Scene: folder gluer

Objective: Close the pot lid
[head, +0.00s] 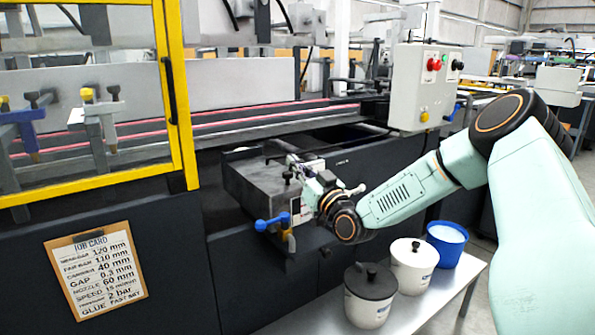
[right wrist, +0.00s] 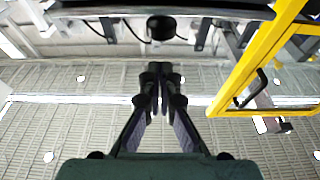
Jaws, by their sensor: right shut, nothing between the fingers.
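A dark grey box-shaped pot (head: 250,187) sits on the front of the machine, with a blue-handled valve (head: 272,222) below it. I cannot tell how its lid stands, as my right gripper covers part of it. My right gripper (head: 292,164) is at the right end of the box's top; I cannot tell if it touches. In the right wrist view the gripper (right wrist: 161,72) is shut and empty, pointing up toward the ceiling. A white pot with a black lid (head: 371,280) and a white pot with a white lid (head: 413,252) stand below, both covered. My left gripper is not in view.
The pots and a blue bucket (head: 447,244) with white contents stand on a metal bench (head: 408,316). A yellow guard frame (head: 176,95) is at left, also in the right wrist view (right wrist: 262,60). A control box (head: 424,87) with a red button stands behind my right arm.

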